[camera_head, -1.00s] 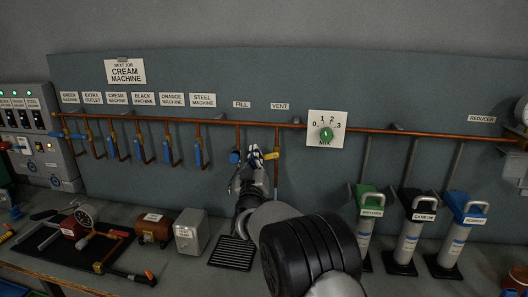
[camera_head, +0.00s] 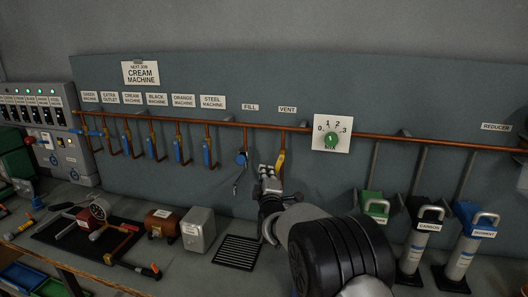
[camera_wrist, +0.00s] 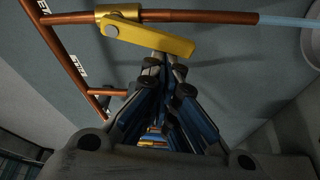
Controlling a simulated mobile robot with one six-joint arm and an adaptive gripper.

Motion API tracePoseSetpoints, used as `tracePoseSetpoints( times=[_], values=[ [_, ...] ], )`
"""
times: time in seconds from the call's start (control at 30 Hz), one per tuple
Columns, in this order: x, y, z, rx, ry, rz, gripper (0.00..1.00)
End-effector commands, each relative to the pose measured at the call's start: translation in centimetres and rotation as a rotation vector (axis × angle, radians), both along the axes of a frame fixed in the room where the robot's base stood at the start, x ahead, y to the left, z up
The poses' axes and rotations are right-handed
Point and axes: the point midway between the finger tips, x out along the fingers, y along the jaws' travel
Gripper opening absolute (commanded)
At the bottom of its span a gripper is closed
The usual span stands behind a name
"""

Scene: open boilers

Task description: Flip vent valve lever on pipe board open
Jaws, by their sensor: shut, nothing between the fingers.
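The yellow vent valve lever (camera_head: 281,163) sits on the copper drop pipe below the VENT label (camera_head: 287,109). It now points mostly down along the pipe, slightly angled from it. In the wrist view, the lever (camera_wrist: 150,36) runs from its brass valve body (camera_wrist: 113,13) at a small angle to the pipe. My gripper (camera_head: 267,172) is shut and empty just left of the lever's lower end. In the wrist view, my fingertips (camera_wrist: 164,66) are close to the lever's free end; I cannot tell whether they touch it.
The blue-handled fill valve (camera_head: 241,158) is left of my gripper. A row of blue-levered outlet valves (camera_head: 152,148) hangs farther left. The mix dial (camera_head: 331,134) is to the right. A black grate (camera_head: 237,251) and grey box (camera_head: 198,230) are on the bench below.

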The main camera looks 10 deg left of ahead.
Motion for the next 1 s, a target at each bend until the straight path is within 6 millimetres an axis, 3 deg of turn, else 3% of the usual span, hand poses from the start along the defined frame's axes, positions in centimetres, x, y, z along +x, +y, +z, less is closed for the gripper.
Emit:
tracePoseSetpoints(
  times=[0.27,1.0],
  values=[
    [0.0,-1.0,-0.8,-0.178,0.008,-0.002,0.0],
    [0.0,-1.6,-1.1,-0.168,0.006,-0.002,0.0]
  ],
)
